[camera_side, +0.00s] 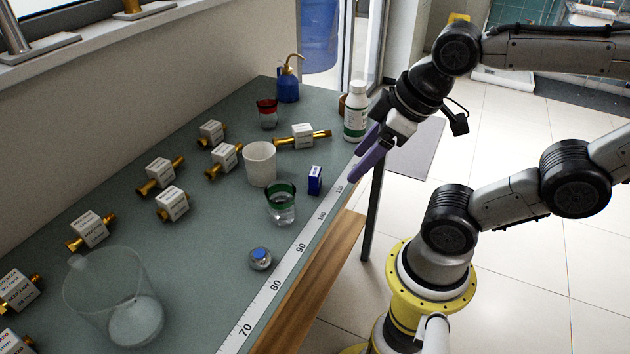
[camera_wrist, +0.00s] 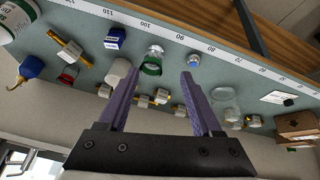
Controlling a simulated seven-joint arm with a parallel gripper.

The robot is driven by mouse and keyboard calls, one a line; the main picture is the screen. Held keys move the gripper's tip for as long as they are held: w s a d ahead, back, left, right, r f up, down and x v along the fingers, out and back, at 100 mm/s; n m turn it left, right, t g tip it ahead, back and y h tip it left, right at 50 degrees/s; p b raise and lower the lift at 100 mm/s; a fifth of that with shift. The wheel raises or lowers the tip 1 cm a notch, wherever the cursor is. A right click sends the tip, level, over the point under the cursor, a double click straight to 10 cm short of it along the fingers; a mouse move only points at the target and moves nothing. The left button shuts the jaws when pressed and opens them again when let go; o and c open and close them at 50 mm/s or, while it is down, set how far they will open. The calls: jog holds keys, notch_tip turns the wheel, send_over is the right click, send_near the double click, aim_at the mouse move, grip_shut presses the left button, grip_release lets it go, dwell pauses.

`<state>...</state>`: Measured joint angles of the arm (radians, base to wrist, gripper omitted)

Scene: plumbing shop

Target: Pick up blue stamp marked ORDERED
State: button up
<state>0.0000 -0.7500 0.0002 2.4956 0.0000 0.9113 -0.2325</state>
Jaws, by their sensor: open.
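A small upright block with blue sides and a white patch (camera_side: 315,180) stands near the ruler edge of the bench, beside a green-banded glass (camera_side: 281,205). It looks like the blue stamp; its lettering is too small to read. It also shows as a blue block at the upper left in the wrist view (camera_wrist: 115,38). My gripper (camera_side: 359,162) is open and empty, with its purple fingers above the bench's right edge, up and to the right of the block. In the wrist view the fingers (camera_wrist: 160,75) are spread apart, and the block lies left of them.
A white cup (camera_side: 260,163) stands left of the block. A white bottle (camera_side: 355,111) stands near my gripper at the bench edge. Several brass fittings with white labels and a large clear beaker (camera_side: 115,300) lie farther left. A blue-topped round item (camera_side: 260,258) sits nearer.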

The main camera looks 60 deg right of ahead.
jog(key=w+d+r+n+g, duration=0.1)
jog(key=w+r+n, duration=0.25)
jog(key=n, duration=0.75)
jog(key=n+g, duration=0.4)
jog(key=n, duration=0.3)
send_over(315, 171)
notch_tip(315, 171, down, 8)
jog(key=shift+g, duration=0.3)
notch_tip(315, 171, down, 8)
jog(key=shift+a, duration=0.1)
jog(key=shift+f, duration=3)
grip_shut()
